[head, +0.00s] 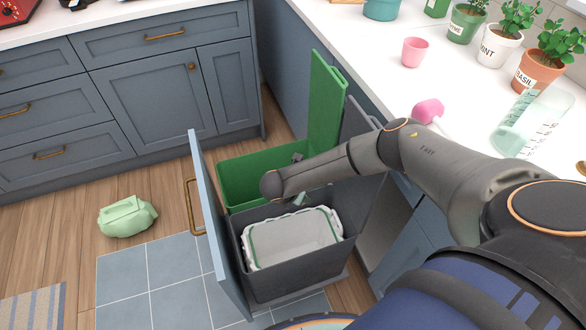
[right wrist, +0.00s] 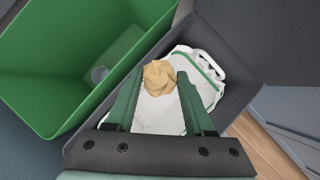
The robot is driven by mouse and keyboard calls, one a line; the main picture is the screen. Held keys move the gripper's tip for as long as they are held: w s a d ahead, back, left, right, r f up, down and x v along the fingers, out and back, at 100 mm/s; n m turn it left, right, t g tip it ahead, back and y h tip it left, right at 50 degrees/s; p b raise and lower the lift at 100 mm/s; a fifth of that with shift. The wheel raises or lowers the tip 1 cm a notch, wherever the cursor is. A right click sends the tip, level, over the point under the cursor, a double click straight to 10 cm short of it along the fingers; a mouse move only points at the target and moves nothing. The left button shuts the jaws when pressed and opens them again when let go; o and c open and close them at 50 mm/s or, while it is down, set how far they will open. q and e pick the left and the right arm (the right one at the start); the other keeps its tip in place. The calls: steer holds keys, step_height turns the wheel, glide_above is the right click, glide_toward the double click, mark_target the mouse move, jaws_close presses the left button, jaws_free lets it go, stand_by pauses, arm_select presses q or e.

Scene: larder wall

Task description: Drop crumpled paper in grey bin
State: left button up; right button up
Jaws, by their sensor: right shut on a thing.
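The crumpled paper (right wrist: 159,77) is a small tan ball between the fingertips of my right gripper (right wrist: 161,75), which is shut on it. The grey bin (head: 297,283) is a dark open box with a white liner folded over its rim, in the pulled-out cabinet drawer. In the right wrist view, the grey bin (right wrist: 240,70) and its white liner lie behind the paper, so the gripper is above the bin's opening. In the head view my right arm reaches over the bins and mostly hides the gripper and the paper. My left gripper is not in view.
A green bin (head: 236,178) with its lid raised stands directly behind the grey one. The blue drawer front (head: 219,230) stands left of both. A pale green bag (head: 127,217) lies on the wooden floor. The counter at right holds potted herbs and a pink cup (head: 415,52).

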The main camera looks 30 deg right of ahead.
arm_select(q)
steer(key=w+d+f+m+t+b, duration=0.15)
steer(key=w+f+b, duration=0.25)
steer(key=b, duration=0.7)
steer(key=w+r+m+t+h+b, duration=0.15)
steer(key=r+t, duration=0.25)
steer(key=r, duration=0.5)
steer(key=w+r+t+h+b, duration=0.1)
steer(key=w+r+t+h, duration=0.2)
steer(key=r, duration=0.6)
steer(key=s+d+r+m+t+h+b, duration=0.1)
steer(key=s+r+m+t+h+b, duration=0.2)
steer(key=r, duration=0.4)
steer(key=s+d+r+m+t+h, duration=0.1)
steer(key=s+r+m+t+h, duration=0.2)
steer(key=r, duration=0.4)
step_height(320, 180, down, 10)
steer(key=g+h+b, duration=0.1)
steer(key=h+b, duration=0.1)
steer(key=b, duration=0.7)
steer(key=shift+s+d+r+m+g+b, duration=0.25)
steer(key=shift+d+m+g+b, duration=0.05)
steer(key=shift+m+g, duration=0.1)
arm_select(e)
step_height(320, 180, down, 30)
steer(key=s+d+m+g, duration=0.1)
steer(key=m+g, duration=0.3)
steer(key=m, duration=0.4)
steer(key=shift+s+f, duration=0.2)
steer(key=shift+s, duration=0.7)
